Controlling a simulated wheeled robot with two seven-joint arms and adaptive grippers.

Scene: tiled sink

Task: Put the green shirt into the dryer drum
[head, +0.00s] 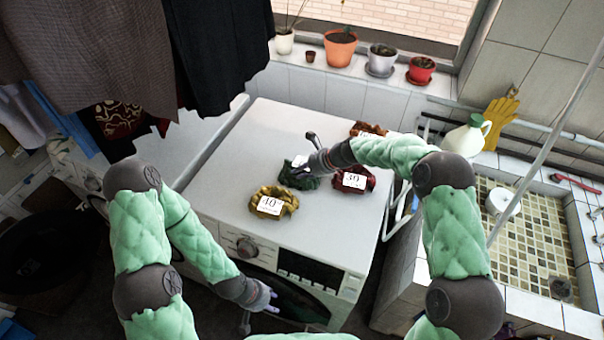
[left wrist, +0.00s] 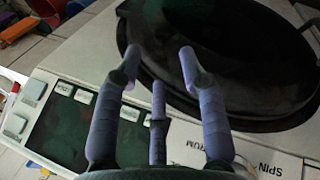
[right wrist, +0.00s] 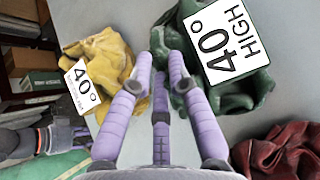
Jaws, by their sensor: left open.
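The green shirt (head: 300,180) lies crumpled on top of the white machine (head: 222,186). In the right wrist view the shirt (right wrist: 255,92) carries a white "40° HIGH" label. My right gripper (head: 306,150) is at the shirt's far edge. In the right wrist view its fingertips (right wrist: 160,62) are partly apart, with green cloth at and just beyond them; whether they grip it is unclear. My left gripper (head: 258,310) is open and empty at the machine's front. In the left wrist view its fingertips (left wrist: 158,55) are over the dark round door (left wrist: 235,45). The drum's inside cannot be made out.
A yellow garment (head: 274,202) lies to the shirt's left, a dark red one (head: 352,185) to its right, and another reddish one (head: 368,128) behind. Dark clothes (head: 225,45) hang at upper left. The tiled sink (head: 520,235) is at right.

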